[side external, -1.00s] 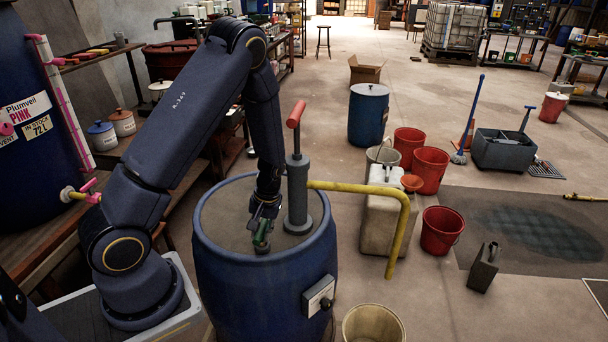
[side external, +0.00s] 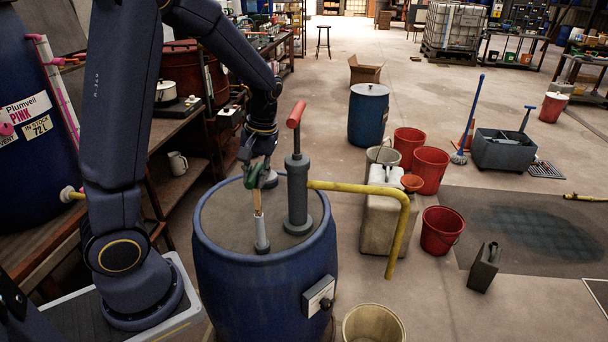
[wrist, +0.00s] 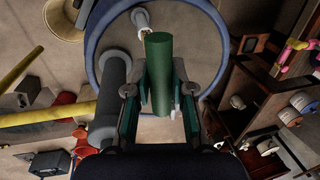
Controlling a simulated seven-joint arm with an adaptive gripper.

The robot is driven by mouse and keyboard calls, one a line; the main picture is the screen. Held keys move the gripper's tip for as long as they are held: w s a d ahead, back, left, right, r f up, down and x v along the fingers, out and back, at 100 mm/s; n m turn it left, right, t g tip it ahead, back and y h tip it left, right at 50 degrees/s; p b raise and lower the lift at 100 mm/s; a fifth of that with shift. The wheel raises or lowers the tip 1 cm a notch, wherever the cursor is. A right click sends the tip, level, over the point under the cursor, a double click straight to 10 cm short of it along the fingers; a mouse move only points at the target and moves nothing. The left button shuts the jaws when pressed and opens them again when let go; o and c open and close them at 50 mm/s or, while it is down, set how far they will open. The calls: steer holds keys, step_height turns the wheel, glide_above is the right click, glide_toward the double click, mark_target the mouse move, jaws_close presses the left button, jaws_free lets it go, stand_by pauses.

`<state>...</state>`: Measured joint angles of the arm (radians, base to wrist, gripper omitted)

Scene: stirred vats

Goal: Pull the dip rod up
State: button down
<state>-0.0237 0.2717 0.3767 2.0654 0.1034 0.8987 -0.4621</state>
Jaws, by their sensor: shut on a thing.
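The dip rod has a green handle (wrist: 159,72) and a thin pale shaft (side external: 257,201). The shaft stands a good way up out of a short grey collar (side external: 262,236) on the lid of the blue drum (side external: 262,290). My gripper (side external: 258,178) is shut on the green handle, above the collar. In the wrist view the handle lies between the two fingers of my gripper (wrist: 160,85). The collar also shows in the wrist view (wrist: 140,18), beyond the handle. The shaft's lower end is hidden inside the collar and drum.
A grey hand pump (side external: 297,190) with a red grip and yellow spout pipe (side external: 380,189) stands close to the right of the rod. A bench (side external: 185,130) is behind at the left. A beige bucket (side external: 374,325) stands at the drum's front right. The space above the lid's front is clear.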

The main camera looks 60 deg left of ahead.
step_height(320, 180, up, 13)
steer(key=shift+f, duration=0.2)
steer(key=c, duration=1)
jaws_free()
step_height(320, 180, up, 12)
steer(key=w+d, duration=0.1)
steer(key=shift+w+d, duration=0.3)
steer(key=shift+f, duration=0.1)
